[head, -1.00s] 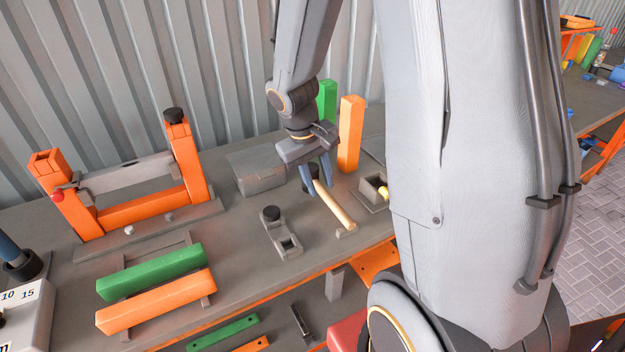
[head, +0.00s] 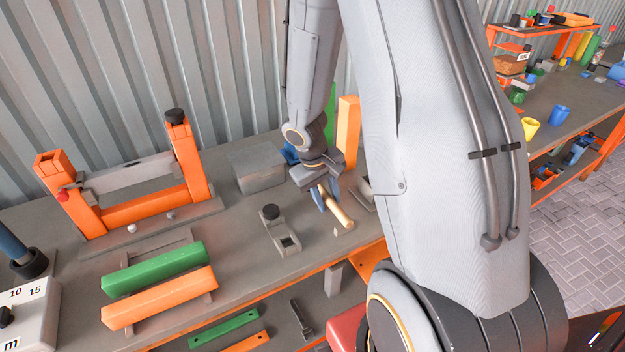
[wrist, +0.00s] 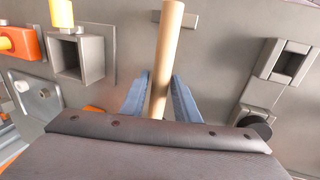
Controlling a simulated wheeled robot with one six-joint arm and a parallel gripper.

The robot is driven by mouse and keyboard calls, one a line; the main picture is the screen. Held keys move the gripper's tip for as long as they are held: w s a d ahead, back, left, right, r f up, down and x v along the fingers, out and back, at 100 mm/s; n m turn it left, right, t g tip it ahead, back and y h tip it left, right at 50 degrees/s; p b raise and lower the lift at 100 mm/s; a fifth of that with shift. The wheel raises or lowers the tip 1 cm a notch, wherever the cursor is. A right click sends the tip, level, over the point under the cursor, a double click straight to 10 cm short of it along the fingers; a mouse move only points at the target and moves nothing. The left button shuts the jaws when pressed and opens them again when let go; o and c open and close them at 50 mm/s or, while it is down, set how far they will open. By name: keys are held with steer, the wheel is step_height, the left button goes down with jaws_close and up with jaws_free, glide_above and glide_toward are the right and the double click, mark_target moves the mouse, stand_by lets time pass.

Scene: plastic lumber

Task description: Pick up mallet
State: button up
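The mallet's pale wooden handle (head: 342,214) lies on the grey workbench (head: 240,285) toward its right side. My gripper (head: 327,201) is low over the bench at the handle. In the wrist view the handle (wrist: 167,45) runs between the two blue fingers, with a gap visible on each side. My gripper (wrist: 159,85) is open, its fingers straddling the handle. The mallet's head is hidden behind my gripper in both current views.
A grey block tool with a black knob (head: 280,232) stands left of the handle. A grey box (head: 256,167) sits behind. An orange post (head: 347,133) stands upright behind my gripper. A square grey holder (wrist: 78,58) shows in the wrist view.

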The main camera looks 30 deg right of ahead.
mark_target(328, 195)
jaws_close()
steer(key=shift+r, duration=0.1)
step_height(328, 195, up, 10)
steer(key=shift+f+b, duration=0.1)
steer(key=shift+b, duration=0.45)
